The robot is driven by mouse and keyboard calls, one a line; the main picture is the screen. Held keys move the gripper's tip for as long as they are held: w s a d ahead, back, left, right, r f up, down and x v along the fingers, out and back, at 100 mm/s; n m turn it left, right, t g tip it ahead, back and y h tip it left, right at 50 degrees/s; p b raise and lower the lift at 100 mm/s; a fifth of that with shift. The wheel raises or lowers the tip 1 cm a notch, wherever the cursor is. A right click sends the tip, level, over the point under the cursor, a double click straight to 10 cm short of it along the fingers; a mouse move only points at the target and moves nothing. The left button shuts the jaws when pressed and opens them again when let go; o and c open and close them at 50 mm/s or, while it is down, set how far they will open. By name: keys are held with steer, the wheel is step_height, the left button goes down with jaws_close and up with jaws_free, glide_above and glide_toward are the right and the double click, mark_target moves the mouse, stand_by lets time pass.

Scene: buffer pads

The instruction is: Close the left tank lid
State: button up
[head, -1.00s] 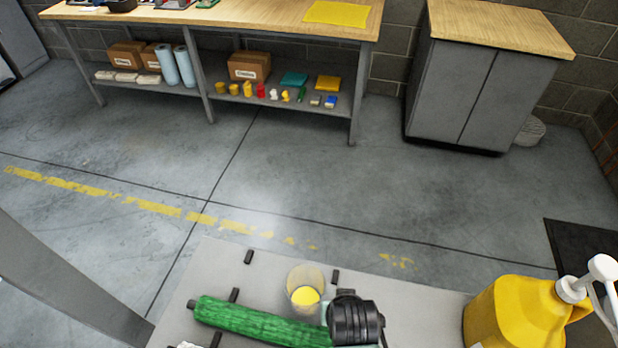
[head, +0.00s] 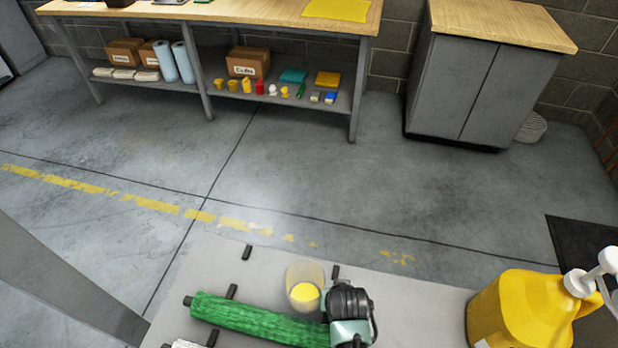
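I cannot make out the left tank or its lid in the head view. My gripper is not in view. At the bottom of the view is a pale grey surface with loose items. On it lies a green ribbed cylinder (head: 258,317). A black and teal device (head: 350,312) sits at the cylinder's right end; I cannot tell whether they are joined. Its lower part is cut off by the frame.
A clear cup (head: 304,287) with yellow contents and a yellow pump jug (head: 522,312) stand on the pale surface (head: 420,300). Beyond a clear concrete floor (head: 300,180) are a stocked workbench (head: 340,20) and a grey cabinet (head: 475,85). A dark mat (head: 588,250) lies at right.

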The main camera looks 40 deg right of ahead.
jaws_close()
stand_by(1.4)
